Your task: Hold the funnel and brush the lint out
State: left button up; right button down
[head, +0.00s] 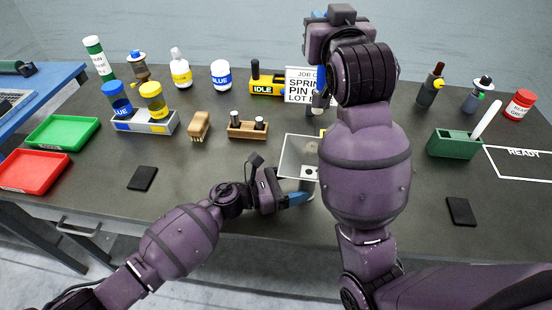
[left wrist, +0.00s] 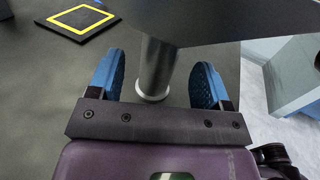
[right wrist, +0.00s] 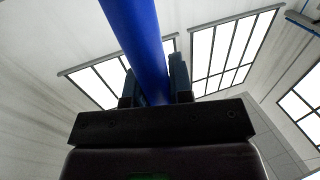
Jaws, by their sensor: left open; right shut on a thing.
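The funnel (head: 297,157), a grey square hopper, stands at the table's front middle, partly hidden by my right arm. Its metal spout (left wrist: 158,65) shows in the left wrist view, between the spread blue fingers of my left gripper (left wrist: 158,84), with clear gaps on both sides. In the head view my left gripper (head: 292,198) is low beside the funnel. My right gripper (right wrist: 155,85) is shut on a blue rod (right wrist: 135,35), apparently the brush handle. In the head view a blue and white piece (head: 318,99) shows below my right wrist. Lint cannot be made out.
A green holder (head: 455,144) is at right. Black pads (head: 142,178) lie near the front. A yellow-outlined pad (left wrist: 80,20) lies beyond the spout.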

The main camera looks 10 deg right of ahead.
pick_arm(q)
jog(key=shift+w+d, duration=0.15)
jog(key=shift+d, duration=0.7)
jog(key=shift+w+d, duration=0.1)
jog(key=shift+d, duration=0.75)
jog(key=shift+c, duration=0.5)
jog(key=c, duration=1.1)
grip_shut()
